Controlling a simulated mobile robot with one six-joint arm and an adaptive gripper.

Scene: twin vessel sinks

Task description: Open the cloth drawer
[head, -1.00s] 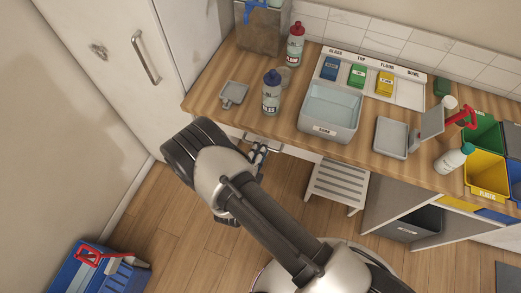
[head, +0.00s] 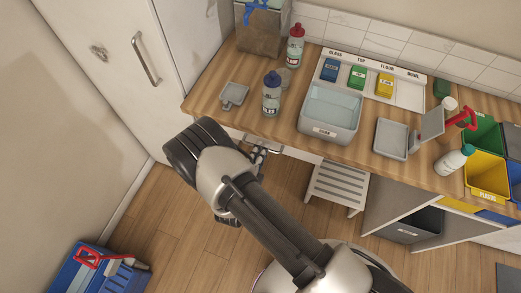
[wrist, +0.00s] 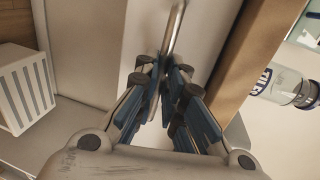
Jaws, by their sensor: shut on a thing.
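The cloth drawer (head: 298,153) is a pale front under the wooden counter's front edge, with a metal bar handle (head: 275,149). My gripper (head: 260,152) is at this handle in the head view. In the wrist view my gripper (wrist: 172,72) has its fingers closed together on the handle bar (wrist: 175,30), which runs up and away between the fingertips. My arm hides part of the drawer front in the head view. I cannot tell from these views whether the drawer stands out from the counter.
On the counter are a blue-capped bottle (head: 271,94), a grey dustpan-like tray (head: 233,95) and a clear-sided basin (head: 330,112). A slatted white stool (head: 338,185) stands below. An open cabinet door (head: 400,190) is at right. A blue toolbox-like crate (head: 85,275) lies on the floor at left.

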